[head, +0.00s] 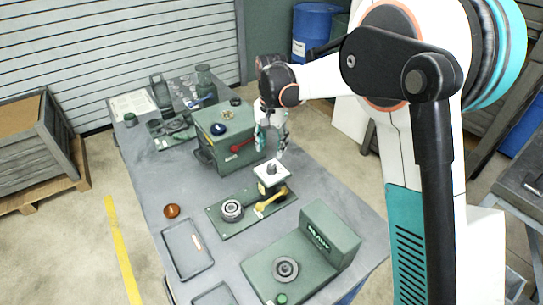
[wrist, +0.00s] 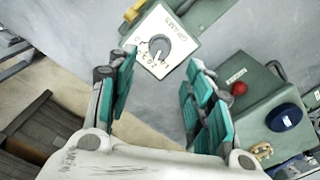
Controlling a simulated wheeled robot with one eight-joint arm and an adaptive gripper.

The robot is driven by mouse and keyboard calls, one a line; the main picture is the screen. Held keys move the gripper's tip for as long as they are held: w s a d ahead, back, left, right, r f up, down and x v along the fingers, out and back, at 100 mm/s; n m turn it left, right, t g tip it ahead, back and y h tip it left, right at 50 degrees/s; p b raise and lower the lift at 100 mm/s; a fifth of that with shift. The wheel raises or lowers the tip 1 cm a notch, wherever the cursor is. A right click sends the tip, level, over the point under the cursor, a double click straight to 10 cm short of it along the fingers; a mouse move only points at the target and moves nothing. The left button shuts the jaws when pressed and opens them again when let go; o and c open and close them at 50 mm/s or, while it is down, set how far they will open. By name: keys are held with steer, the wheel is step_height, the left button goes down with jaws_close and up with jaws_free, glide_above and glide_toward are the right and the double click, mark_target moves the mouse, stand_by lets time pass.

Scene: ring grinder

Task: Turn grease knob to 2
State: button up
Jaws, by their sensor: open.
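The grease knob is a grey round knob (wrist: 153,48) on a white square dial plate marked GRAMS. A white pointer mark is on its lower side, towards small printed numbers that are hard to read. In the head view the knob (head: 271,169) stands on its white plate at the back of a green base. My gripper (wrist: 160,66) is open, with teal pads spread on both sides and nothing between them. In the head view my gripper (head: 271,149) points down just above the knob, apparently not touching it.
A green box (head: 222,140) with a red handle and a blue knob stands close behind and left of my gripper. A yellow lever (head: 270,200) and a ring part (head: 232,210) sit in front. A taller green machine (head: 325,240) is at front right.

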steer(key=shift+r, duration=1.9)
steer(key=s+d+r+n+t+b, duration=0.1)
steer(key=s+d+r+t+b, duration=0.15)
steer(key=s+d, duration=0.4)
steer(key=s+d+r+n+t+b, duration=0.1)
steer(key=s+d+r+b, duration=0.2)
steer(key=s+d, duration=0.3)
steer(key=s+d+f+n+t+b, duration=0.1)
steer(key=s+d+f+t+b, duration=0.1)
steer(key=s, duration=0.7)
steer(key=s+d+f+n+t+b, duration=0.1)
steer(key=s+d+f+n+b, duration=0.1)
steer(key=s+d+f, duration=0.3)
steer(key=s+f+b, duration=0.1)
steer(key=s, duration=0.3)
steer(key=shift+s+f+t, duration=0.3)
steer(key=shift+s+t, duration=0.05)
